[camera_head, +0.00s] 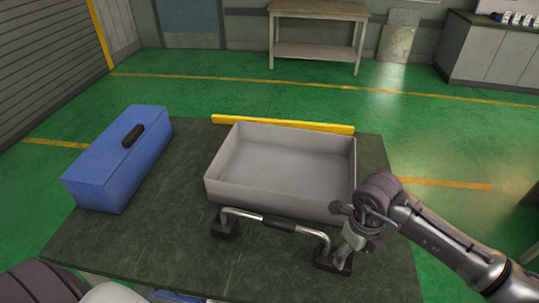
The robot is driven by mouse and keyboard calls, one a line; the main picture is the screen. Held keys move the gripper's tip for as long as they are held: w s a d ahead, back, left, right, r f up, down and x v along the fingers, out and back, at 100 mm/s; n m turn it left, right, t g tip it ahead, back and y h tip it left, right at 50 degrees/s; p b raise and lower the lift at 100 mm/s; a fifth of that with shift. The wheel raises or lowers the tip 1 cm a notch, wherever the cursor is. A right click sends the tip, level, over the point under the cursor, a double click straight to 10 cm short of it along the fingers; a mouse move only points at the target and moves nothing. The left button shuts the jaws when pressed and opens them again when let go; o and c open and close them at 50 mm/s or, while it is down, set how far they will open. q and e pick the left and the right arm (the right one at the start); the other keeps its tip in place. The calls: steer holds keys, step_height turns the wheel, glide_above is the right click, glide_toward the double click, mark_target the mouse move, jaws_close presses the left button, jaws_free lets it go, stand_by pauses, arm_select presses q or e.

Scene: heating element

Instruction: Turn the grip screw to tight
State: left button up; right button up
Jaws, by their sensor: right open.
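A bent metal bar (252,215) with a dark middle sleeve stands on two black feet in front of a grey open tray (212,190) on the dark table. The left foot (226,229) is clear to see. My right gripper (342,244) is open and points down at the bar's right end, over the right foot (330,265). I cannot tell whether its fingers touch anything. I cannot make out the grip screw; my right gripper hides part of that end. My left gripper is out of view.
A blue toolbox (98,180) with a black handle sits at the table's left. A yellow bar (225,120) lies behind the tray. The dark table top (160,225) is bare between toolbox and bar. A workbench (318,12) stands far back.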

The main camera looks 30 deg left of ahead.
mark_target(352, 253)
steer(key=n+p, duration=0.2)
steer(key=n, duration=0.1)
steer(key=n+p, duration=0.2)
steer(key=n, duration=0.1)
steer(key=n+p, duration=0.2)
steer(key=n, duration=0.1)
steer(key=shift+w+r, duration=0.15)
steer(key=shift+r, duration=0.15)
step_height(352, 253, up, 12)
steer(key=b, duration=0.4)
steer(key=s+a+r+g+y, duration=0.4)
steer(key=s+a+y, duration=0.55)
steer(key=a, duration=0.45)
step_height(352, 253, up, 12)
steer(key=a+m+y, duration=0.2)
steer(key=m+y, duration=0.5)
steer(key=y, duration=0.3)
steer(key=shift+s+a+t, duration=0.25)
steer(key=shift+a+t, duration=0.05)
steer(key=shift+a, duration=0.05)
